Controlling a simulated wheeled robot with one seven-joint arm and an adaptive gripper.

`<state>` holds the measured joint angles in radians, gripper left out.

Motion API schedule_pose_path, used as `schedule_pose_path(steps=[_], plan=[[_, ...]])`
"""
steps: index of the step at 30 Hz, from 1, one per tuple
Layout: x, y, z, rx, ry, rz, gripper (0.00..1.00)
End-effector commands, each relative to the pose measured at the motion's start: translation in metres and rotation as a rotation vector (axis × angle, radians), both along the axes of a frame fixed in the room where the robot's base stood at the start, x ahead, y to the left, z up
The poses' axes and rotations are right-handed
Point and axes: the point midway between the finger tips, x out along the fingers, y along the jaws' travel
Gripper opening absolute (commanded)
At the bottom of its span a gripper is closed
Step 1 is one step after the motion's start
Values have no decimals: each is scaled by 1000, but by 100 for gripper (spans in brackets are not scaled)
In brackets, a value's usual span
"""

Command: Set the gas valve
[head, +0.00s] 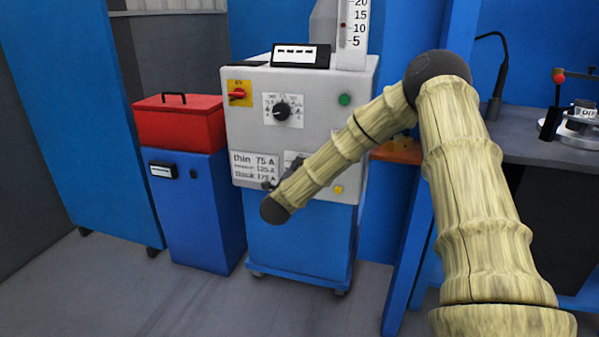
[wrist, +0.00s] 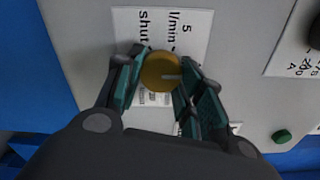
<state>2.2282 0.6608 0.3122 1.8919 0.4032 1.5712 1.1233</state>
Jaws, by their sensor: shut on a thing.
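In the head view my arm hides the knob, and only a small dark part of my gripper shows beside the arm's end. A white gauge (head: 353,35) on top of the machine has a scale from 5 to 20 and a red marker near 10.
The grey machine (head: 245,130) carries a red switch (head: 237,94), a black dial (head: 283,112), a green button (head: 344,100) and a yellow button (head: 338,189). A red box (head: 180,125) on a blue cabinet stands left. A workbench (head: 535,140) stands right. The floor in front is clear.

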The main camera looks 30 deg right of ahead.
Motion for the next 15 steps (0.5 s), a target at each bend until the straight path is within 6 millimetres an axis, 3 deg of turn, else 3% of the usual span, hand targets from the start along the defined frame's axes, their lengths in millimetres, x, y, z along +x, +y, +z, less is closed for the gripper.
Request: schedule_pose_path(steps=[2, 3, 6, 15], plan=[[-2, -1, -3, 1, 5, -2, 14], [-1, -1, -3, 1, 5, -2, 45], [-1, -1, -2, 1, 5, -1, 59], [-1, 0, -1, 0, 2, -1, 59]])
